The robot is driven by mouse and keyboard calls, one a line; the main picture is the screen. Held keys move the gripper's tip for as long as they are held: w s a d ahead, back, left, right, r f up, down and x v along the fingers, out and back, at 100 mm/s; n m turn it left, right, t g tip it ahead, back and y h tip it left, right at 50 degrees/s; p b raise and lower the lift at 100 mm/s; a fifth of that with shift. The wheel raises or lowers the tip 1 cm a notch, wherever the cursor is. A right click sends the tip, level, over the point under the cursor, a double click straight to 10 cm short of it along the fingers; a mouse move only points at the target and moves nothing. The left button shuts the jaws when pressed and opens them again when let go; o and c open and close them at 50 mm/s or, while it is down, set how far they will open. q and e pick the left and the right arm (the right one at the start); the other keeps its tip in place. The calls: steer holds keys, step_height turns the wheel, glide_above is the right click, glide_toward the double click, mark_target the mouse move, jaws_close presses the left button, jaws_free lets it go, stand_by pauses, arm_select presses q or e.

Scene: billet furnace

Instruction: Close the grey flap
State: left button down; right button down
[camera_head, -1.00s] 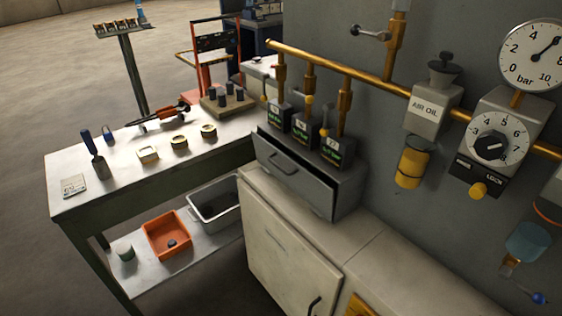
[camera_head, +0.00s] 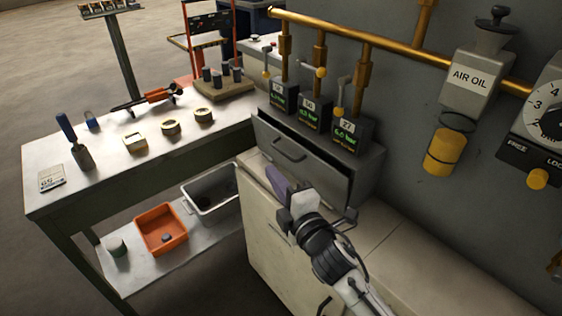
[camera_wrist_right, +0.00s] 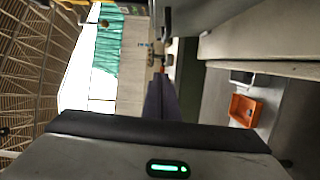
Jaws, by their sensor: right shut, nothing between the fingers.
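The grey flap (camera_head: 312,169) is the front of a low grey box on the cream cabinet, below three small digital gauges. It has a bar handle and leans outward, with a dark gap along its top edge. My right gripper (camera_head: 277,182) is in front of the flap's lower left part, its fingers together and empty. I cannot tell whether it touches the flap. In the right wrist view its dark fingers (camera_wrist_right: 154,100) point away, beside grey surfaces. My left gripper is not in view.
A brass pipe (camera_head: 390,45) with small levers runs above the box. The cream cabinet (camera_head: 272,235) stands below. At left, a workbench (camera_head: 105,165) holds tools and tins, with an orange bin (camera_head: 160,229) and a grey tub (camera_head: 211,196) on its lower shelf.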

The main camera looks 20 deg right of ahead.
mark_target(285, 155)
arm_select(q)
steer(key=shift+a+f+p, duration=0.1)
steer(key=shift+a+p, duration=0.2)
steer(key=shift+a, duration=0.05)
arm_select(e)
steer(key=w+d, duration=0.3)
steer(key=w, duration=0.2)
steer(key=shift+d+f, duration=0.2)
steer(key=shift+w, duration=0.1)
steer(key=p, duration=0.1)
steer(key=d+r+m+p, duration=0.1)
steer(key=shift+w+d+r+p, duration=0.15)
steer(key=shift+w+r+p, duration=0.05)
steer(key=shift+w+p, duration=0.1)
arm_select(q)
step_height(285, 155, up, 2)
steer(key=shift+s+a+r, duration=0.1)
arm_select(e)
steer(key=shift+d+f, duration=0.1)
steer(key=shift+d, duration=0.2)
